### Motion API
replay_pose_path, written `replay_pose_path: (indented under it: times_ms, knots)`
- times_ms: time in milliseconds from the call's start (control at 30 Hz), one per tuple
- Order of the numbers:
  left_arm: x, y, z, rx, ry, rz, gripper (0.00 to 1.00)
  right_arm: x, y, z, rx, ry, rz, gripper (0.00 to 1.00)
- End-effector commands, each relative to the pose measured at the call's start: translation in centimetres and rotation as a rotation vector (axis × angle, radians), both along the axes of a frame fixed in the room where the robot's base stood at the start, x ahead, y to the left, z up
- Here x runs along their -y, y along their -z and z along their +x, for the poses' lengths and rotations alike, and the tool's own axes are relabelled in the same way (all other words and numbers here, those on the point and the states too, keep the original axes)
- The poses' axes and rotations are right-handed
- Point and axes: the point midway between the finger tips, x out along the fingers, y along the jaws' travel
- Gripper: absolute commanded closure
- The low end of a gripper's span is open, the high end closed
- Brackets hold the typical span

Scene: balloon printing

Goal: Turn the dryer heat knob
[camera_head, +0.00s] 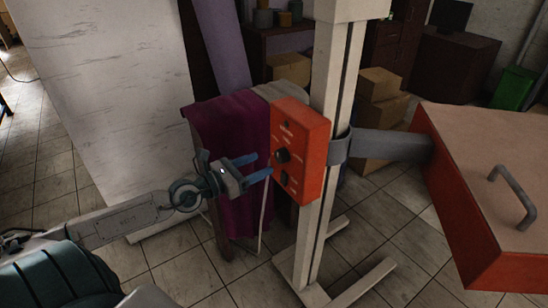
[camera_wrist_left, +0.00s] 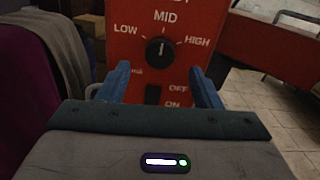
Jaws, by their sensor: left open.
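The red dryer control box (camera_head: 305,150) is fixed to a pale upright post. Its black heat knob (camera_head: 283,155) sits on the box's face. In the left wrist view the heat knob (camera_wrist_left: 160,49) is below the word MID, between LOW and HIGH, with its pointer mark upward. An OFF/ON switch (camera_wrist_left: 153,94) is below it, partly hidden by my gripper body. My left gripper (camera_head: 262,167) is open, its two blue fingers pointing at the box just short of its face. In the left wrist view the fingers (camera_wrist_left: 162,84) are spread below and either side of the knob, holding nothing.
A red dryer head (camera_head: 470,180) with a grey handle (camera_head: 513,197) extends right from the post (camera_head: 335,85). A purple cloth (camera_head: 232,130) hangs behind the gripper. Cardboard boxes (camera_head: 380,83) are stacked behind. Tiled floor is open around the post's feet.

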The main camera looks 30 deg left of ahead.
Motion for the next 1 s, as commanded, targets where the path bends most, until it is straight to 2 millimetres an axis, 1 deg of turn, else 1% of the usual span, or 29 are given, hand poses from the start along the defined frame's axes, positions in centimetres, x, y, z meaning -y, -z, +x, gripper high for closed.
replay_pose_path:
  times_ms: [300, 500, 700, 967, 1000]
  knots:
    - [1.3, -0.2, 3.0, 0.004, 0.0, -0.006, 0.41, -0.1, -0.5, -0.2, -0.003, 0.0, 0.001, 1.0]
    - [1.9, -0.1, 4.7, 0.002, 0.0, -0.004, 0.41, -0.1, -0.5, -0.5, -0.008, 0.002, 0.001, 1.0]
    - [2.3, 0.0, 5.4, 0.0, 0.001, -0.002, 0.41, -0.1, -0.5, -0.5, -0.007, 0.001, 0.001, 1.0]
    - [2.3, 0.0, 5.4, -0.001, 0.001, -0.001, 0.41, -0.1, -0.6, -0.3, -0.003, 0.001, 0.001, 1.0]
    - [2.3, 0.0, 5.4, 0.0, 0.001, -0.001, 0.47, -0.1, -0.6, -0.2, -0.002, 0.001, 0.001, 1.0]
